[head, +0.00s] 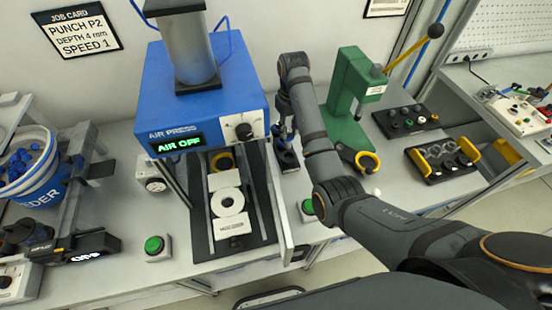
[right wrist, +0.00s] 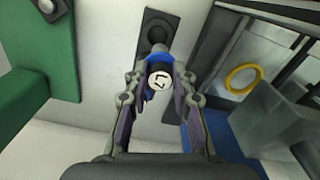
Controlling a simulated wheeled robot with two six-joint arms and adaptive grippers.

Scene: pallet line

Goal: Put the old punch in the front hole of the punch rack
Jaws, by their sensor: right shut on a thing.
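My right gripper (right wrist: 158,70) is shut on a punch (right wrist: 157,82) with a white, dark-marked round end and blue around it. In the head view, this gripper (head: 284,132) points down just above the small black punch rack (head: 288,162), between the air press and the green press. In the right wrist view, the rack (right wrist: 157,22) lies beyond the fingertips, with one round dark hole showing. I cannot tell whether the punch's tip is in a hole. My left gripper is not in view.
The blue air press (head: 200,95) reads AIR OFF and stands close left of my right gripper. The green press (head: 350,95) stands close right. A black tray (head: 404,118) and a yellow-handled tray (head: 436,162) lie further right. A green button box (head: 157,247) stands front left.

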